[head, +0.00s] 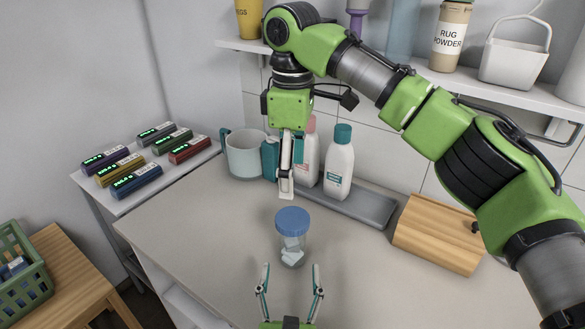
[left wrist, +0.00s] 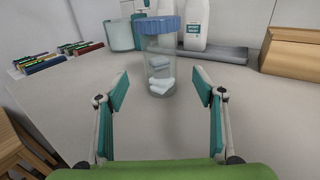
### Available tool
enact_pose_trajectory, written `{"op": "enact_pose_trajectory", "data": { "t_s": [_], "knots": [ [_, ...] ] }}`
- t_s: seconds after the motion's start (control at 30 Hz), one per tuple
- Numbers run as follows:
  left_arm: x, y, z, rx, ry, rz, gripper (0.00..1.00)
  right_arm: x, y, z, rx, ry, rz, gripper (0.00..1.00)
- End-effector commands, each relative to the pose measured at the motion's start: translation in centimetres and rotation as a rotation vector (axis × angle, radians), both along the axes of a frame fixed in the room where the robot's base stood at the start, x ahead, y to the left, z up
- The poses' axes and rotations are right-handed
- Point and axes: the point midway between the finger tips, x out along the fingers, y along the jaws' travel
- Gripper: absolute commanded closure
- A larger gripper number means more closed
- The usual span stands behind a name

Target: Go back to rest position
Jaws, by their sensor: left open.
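My left gripper (head: 291,268) comes in at the bottom of the head view with its two fingers spread and nothing between them. Its open fingers also frame the left wrist view (left wrist: 161,88). A clear jar with a blue lid (head: 292,221) stands upright on the counter just beyond the fingertips, with pale pieces inside; the jar (left wrist: 160,58) is centred in the left wrist view, apart from the fingers. My right arm crosses from the right, and its gripper (head: 286,190) points down above the counter behind the jar. Its fingers are seen edge-on, so their opening is unclear.
A pale mug (head: 245,153) and white bottles (head: 339,165) stand behind, by a grey tray (head: 372,208). A wooden box (head: 440,232) is at right. Several coloured devices (head: 136,180) lie on a side surface. A green basket (head: 22,275) sits lower left. The front counter is clear.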

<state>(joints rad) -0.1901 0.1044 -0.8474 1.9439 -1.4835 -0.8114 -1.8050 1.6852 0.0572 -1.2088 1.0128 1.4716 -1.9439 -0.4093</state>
Motion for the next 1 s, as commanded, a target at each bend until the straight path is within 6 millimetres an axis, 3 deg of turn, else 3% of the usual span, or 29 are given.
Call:
{"op": "enact_pose_trajectory", "data": {
  "t_s": [0.2,0.57,1.0],
  "knots": [
    [-1.7,0.1,0.0,-0.001,0.001,0.000,0.38,0.0,0.0,0.0,0.000,0.000,0.000,0.30],
    [-1.8,0.1,0.3,-0.001,0.000,0.000,0.38,0.0,0.0,0.3,0.000,0.000,0.000,0.30],
    [-1.8,0.1,6.8,-0.001,0.000,0.000,0.38,0.0,0.0,6.8,0.000,0.000,0.000,0.30]
  ]
}}
